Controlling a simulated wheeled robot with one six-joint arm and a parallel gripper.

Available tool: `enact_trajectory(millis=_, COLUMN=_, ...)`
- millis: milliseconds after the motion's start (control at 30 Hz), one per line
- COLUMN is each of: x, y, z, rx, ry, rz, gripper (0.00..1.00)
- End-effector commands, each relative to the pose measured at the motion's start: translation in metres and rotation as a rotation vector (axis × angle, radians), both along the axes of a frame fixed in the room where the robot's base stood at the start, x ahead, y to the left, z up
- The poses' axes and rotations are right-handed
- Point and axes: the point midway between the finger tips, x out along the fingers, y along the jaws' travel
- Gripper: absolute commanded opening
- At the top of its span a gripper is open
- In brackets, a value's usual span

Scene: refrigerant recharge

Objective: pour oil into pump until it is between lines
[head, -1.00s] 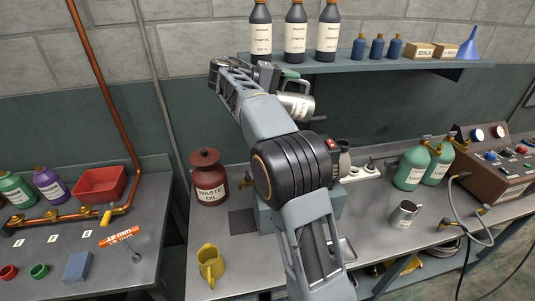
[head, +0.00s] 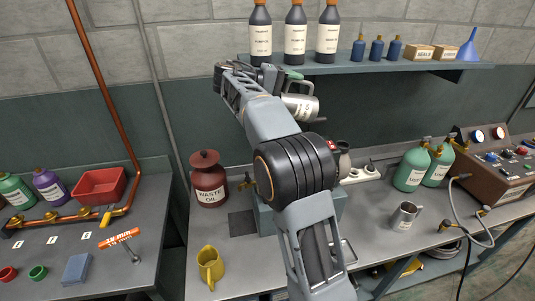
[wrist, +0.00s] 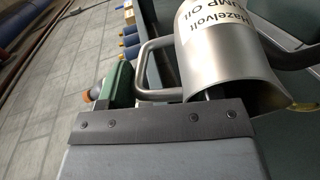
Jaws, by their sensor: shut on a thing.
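A metal jug (head: 302,106) with a white label is held in the air above the bench, right of my upper arm. My gripper (head: 278,80) is shut on the jug's handle (wrist: 147,72), though the exact contact is partly hidden. The inside of the jug and any oil stream do not show. A blue-grey machine, which looks like the pump (head: 334,206), stands on the bench below, largely hidden behind my arm. Its level lines and oil level cannot be seen.
A red waste oil can (head: 209,187), a yellow jug (head: 210,265) and another metal jug (head: 404,216) stand on the bench. Green cylinders (head: 411,169) and a gauge console (head: 493,165) are at right. The shelf (head: 400,64) with bottles is close behind the held jug.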

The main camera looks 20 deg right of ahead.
Motion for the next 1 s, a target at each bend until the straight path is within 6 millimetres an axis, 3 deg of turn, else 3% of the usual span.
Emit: enact_trajectory(millis=1000, x=-0.0005, y=-0.0023, z=-0.0012, rx=-0.037, ry=0.006, rz=0.000, gripper=0.17)
